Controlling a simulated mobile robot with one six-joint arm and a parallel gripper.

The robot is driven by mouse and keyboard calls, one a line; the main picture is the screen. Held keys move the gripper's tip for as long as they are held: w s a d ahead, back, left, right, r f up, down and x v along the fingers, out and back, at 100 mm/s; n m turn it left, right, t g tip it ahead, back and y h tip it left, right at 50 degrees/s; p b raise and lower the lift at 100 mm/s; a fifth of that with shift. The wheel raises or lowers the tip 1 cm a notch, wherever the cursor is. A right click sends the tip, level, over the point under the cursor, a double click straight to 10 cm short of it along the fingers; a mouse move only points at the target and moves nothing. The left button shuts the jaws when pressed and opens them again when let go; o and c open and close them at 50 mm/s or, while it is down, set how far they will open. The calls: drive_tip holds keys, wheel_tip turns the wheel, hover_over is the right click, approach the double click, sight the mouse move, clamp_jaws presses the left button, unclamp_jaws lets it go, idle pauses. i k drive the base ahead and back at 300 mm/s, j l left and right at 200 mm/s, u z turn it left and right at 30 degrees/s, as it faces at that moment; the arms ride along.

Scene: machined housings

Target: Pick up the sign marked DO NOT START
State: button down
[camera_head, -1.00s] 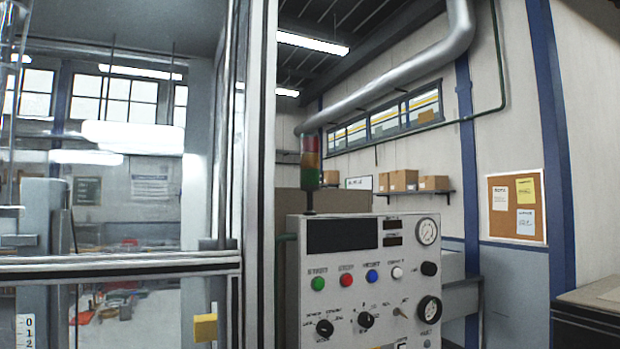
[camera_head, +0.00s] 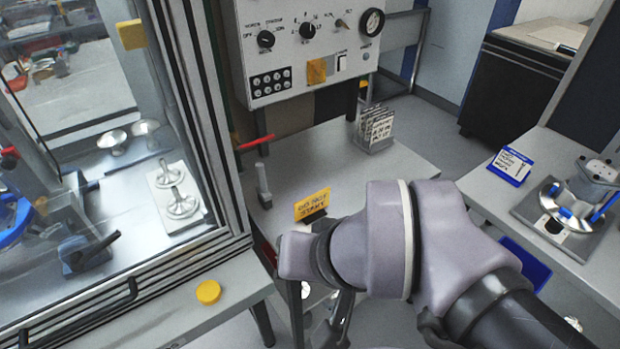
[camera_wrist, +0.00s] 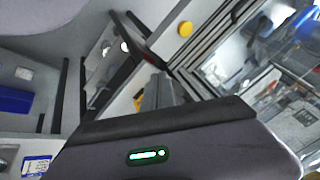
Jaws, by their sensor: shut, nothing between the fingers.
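The sign marked DO NOT START (camera_head: 312,205) is a small yellow plate with dark lettering. It stands on the grey table just behind my wrist in the head view, its lower edge partly covered by my arm. A small yellow patch that may be the sign (camera_wrist: 138,101) shows in the wrist view. The grey body of my gripper (camera_wrist: 150,155), with a green light, fills the bottom of the wrist view. My gripper is shut and empty, apart from the sign; its fingertips cannot be made out.
A grey upright post (camera_head: 263,186) with a red bar above it is left of the sign. A rack of white signs (camera_head: 374,128) stands behind. The glazed machine (camera_head: 130,170) is at left, with a yellow button (camera_head: 208,292). A blue-white sign (camera_head: 510,165) is at right.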

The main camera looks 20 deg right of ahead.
sight(309, 209)
drive_tip(key=i+l+u, duration=0.1)
drive_tip(key=l+u, duration=0.65)
drive_tip(key=u, duration=0.15)
drive_tip(key=l+u, duration=0.85)
drive_tip(key=k+l+u, duration=0.2)
drive_tip(key=l+u, duration=0.25)
drive_tip(key=k+l+u, duration=0.15)
drive_tip(key=u, duration=0.3)
